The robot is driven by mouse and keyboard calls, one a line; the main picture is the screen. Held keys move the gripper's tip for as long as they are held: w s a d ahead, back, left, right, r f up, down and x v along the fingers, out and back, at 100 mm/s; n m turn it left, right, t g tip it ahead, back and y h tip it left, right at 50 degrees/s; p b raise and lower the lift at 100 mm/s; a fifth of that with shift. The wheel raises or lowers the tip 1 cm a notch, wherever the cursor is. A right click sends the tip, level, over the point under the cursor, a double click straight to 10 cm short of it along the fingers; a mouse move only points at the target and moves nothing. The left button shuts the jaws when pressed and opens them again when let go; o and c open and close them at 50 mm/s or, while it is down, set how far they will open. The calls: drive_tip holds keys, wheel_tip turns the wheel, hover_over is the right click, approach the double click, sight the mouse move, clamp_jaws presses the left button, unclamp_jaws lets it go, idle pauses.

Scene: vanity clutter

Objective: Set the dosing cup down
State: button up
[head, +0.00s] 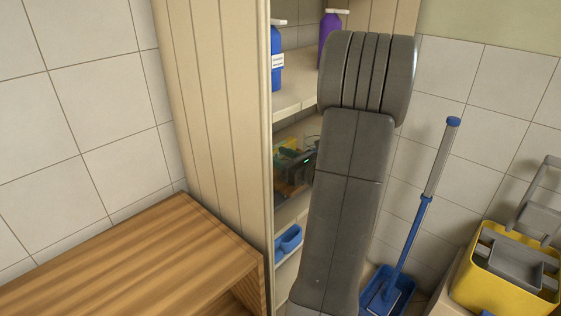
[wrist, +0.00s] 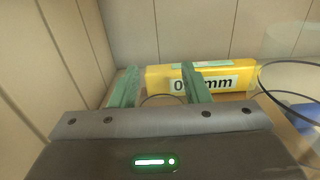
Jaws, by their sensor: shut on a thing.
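My gripper (wrist: 160,82) has its two green fingers apart in the wrist view, with a thin dark curved rim between them. I take this rim to be the dosing cup (wrist: 163,97), which looks clear; most of its body is hidden or see-through. In the head view my gripper (head: 294,157) is inside the middle compartment of the cabinet, partly hidden by my arm. I cannot tell whether the cup touches the shelf.
A yellow box (wrist: 232,78) with a millimetre label lies just beyond the fingers. A dark-rimmed clear thing (wrist: 290,62) and a blue thing (wrist: 303,114) are at right. The cabinet side wall (wrist: 62,45) is close at left. Bottles (head: 277,62) stand on the shelf above.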

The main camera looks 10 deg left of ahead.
drive_tip(key=shift+f, duration=0.45)
drive_tip(key=shift+f, duration=0.2)
drive_tip(key=o, duration=1)
drive_tip(key=shift+o, duration=0.2)
drive_tip(key=shift+r, duration=0.2)
drive_tip(key=v, duration=1.2)
